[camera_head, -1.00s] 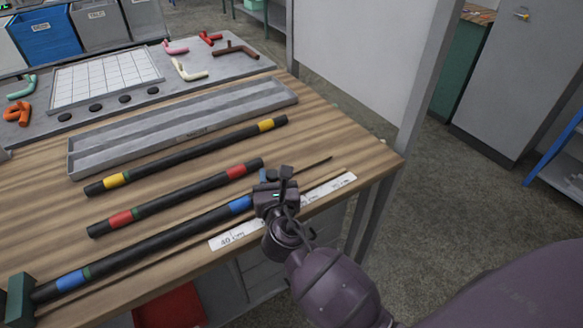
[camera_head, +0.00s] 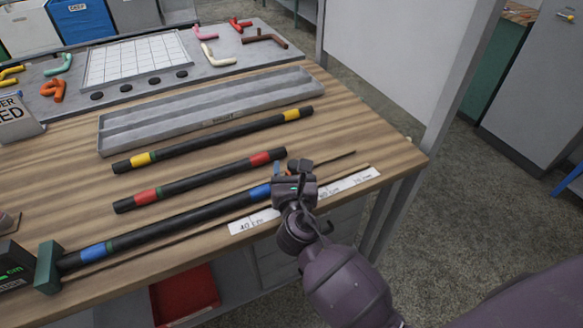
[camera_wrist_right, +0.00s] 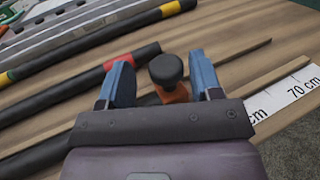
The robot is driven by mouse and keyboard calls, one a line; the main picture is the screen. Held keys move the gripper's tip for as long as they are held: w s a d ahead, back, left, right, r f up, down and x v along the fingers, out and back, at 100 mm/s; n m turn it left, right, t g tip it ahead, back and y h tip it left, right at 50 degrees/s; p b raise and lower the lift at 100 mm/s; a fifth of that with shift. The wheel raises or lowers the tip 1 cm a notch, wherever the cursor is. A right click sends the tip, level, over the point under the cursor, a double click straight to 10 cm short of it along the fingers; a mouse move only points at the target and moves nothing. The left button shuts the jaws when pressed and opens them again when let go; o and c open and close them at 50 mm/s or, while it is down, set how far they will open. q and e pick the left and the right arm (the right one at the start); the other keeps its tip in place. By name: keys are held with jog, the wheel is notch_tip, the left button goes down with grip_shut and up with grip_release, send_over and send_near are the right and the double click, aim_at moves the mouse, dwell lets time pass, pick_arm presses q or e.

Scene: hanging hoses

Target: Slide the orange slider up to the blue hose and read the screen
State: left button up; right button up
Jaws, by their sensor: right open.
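The orange slider (camera_wrist_right: 177,96) has a black knob and stands between the two blue fingers of my right gripper (camera_wrist_right: 159,68) in the right wrist view. The fingers are open, one on each side of it. In the head view my right gripper (camera_head: 297,178) is at the right end of the blue hose (camera_head: 175,222), a black hose with blue bands, and mostly hides the slider. A green block (camera_head: 48,268) stands at the hose's left end. The screen (camera_head: 14,270), dark with green characters, is cut off at the left edge; I cannot read it whole. My left gripper is out of view.
A white ruler strip (camera_head: 255,221) lies along the table's front edge. The red-banded hose (camera_head: 205,178) and yellow-banded hose (camera_head: 220,138) lie behind the blue one. A grey tray (camera_head: 205,112) and a board with coloured bent pieces are further back.

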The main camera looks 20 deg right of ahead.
jog(key=v, duration=1)
jog(key=shift+s+p, duration=0.25)
jog(key=shift+p, duration=0.05)
